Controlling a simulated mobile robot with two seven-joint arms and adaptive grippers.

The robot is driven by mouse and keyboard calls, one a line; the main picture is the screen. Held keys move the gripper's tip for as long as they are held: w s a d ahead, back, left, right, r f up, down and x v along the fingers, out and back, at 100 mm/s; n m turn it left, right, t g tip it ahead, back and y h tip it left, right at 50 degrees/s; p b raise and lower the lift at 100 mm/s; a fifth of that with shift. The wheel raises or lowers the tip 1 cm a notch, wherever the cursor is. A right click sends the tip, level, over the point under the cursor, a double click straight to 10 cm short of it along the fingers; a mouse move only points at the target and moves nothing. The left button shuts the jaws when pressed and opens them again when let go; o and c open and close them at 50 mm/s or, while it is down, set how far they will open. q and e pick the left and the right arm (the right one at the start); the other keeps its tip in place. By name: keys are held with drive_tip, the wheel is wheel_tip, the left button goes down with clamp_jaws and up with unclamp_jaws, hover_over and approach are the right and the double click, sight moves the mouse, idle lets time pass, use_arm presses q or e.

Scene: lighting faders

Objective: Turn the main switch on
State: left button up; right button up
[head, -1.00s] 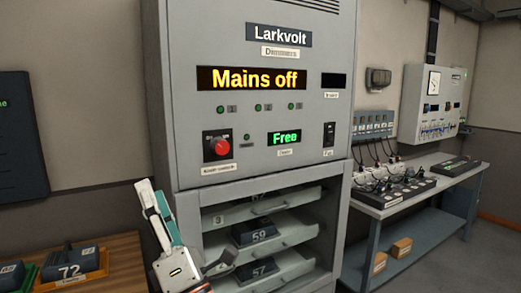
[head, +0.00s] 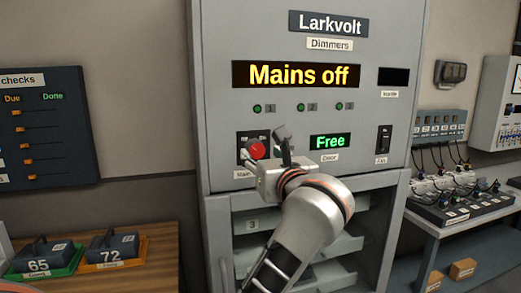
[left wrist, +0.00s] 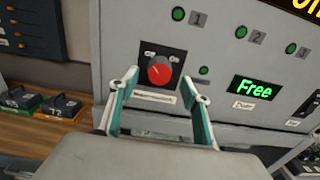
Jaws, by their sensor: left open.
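The main switch is a red rotary knob (head: 257,151) on a black plate, low on the left of the grey dimmer cabinet's front. The amber display (head: 297,75) above it reads "Mains off". My left gripper (head: 272,148) is in front of the cabinet, just beside and below the knob, partly covering its plate and label. In the left wrist view the knob (left wrist: 160,71) shows between and beyond the two open fingers (left wrist: 162,82). The fingers look apart from the knob, with nothing between them. My right gripper is not in view.
A green "Free" display (head: 330,141) and a black fan switch (head: 384,139) are right of the knob. Shelves with drawers are below. A wooden table (head: 150,262) with numbered blocks stands left; a bench (head: 450,222) with cables stands right.

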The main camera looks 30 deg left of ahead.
sight(258, 150)
use_arm(q)
drive_tip(key=shift+x, duration=2)
drive_tip(key=c, duration=1.1)
